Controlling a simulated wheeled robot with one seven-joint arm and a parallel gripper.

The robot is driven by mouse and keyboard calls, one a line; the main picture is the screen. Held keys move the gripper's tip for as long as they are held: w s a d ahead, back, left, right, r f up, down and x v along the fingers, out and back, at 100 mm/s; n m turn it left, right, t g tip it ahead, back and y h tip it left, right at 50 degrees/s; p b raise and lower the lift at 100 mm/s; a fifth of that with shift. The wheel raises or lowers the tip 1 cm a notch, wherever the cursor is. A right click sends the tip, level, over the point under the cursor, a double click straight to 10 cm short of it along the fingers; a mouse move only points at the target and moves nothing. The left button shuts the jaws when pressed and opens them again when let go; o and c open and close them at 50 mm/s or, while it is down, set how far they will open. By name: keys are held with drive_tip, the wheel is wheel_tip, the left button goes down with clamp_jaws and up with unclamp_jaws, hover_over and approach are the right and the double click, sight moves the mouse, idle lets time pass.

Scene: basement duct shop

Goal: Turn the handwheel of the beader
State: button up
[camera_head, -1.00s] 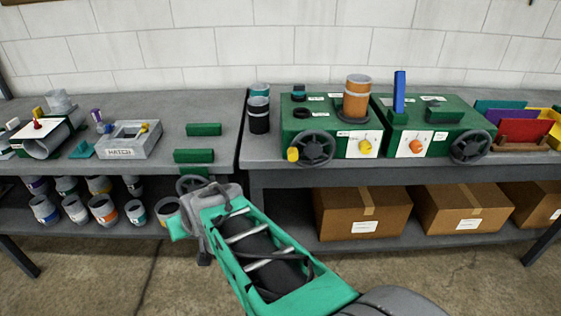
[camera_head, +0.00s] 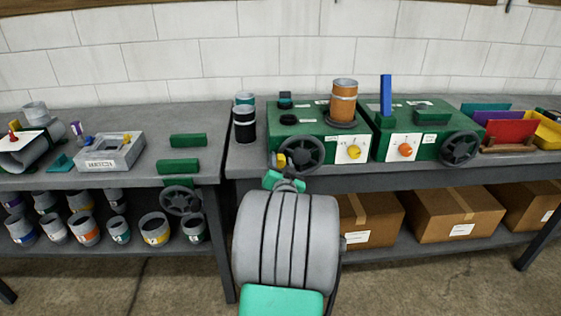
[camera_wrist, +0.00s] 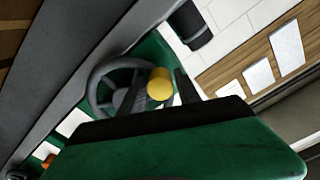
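Two green machines stand on the right bench: a left one (camera_head: 312,140) bearing an orange duct piece (camera_head: 343,100), and a right one (camera_head: 420,143). I cannot read which is the beader. The left machine's dark spoked handwheel (camera_head: 300,155) has a yellow crank knob (camera_head: 281,160) at its left rim. In the wrist view the handwheel (camera_wrist: 113,77) and knob (camera_wrist: 160,84) lie ahead. My gripper (camera_head: 283,177) is just below the knob, partly hidden by my arm. Its dark fingers (camera_wrist: 157,92) look apart, with the knob seen between them; contact is not clear.
The right machine has its own handwheel (camera_head: 461,148). Another handwheel (camera_head: 181,200) hangs at the left bench's front, with green blocks (camera_head: 178,167) above. Several cans (camera_head: 88,230) and cardboard boxes (camera_head: 458,214) fill the lower shelves. Coloured sheets (camera_head: 510,132) stand at far right.

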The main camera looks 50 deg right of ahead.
drive_tip(key=shift+c, duration=0.2)
clamp_jaws()
drive_tip(key=shift+f, duration=0.1)
idle(1.2)
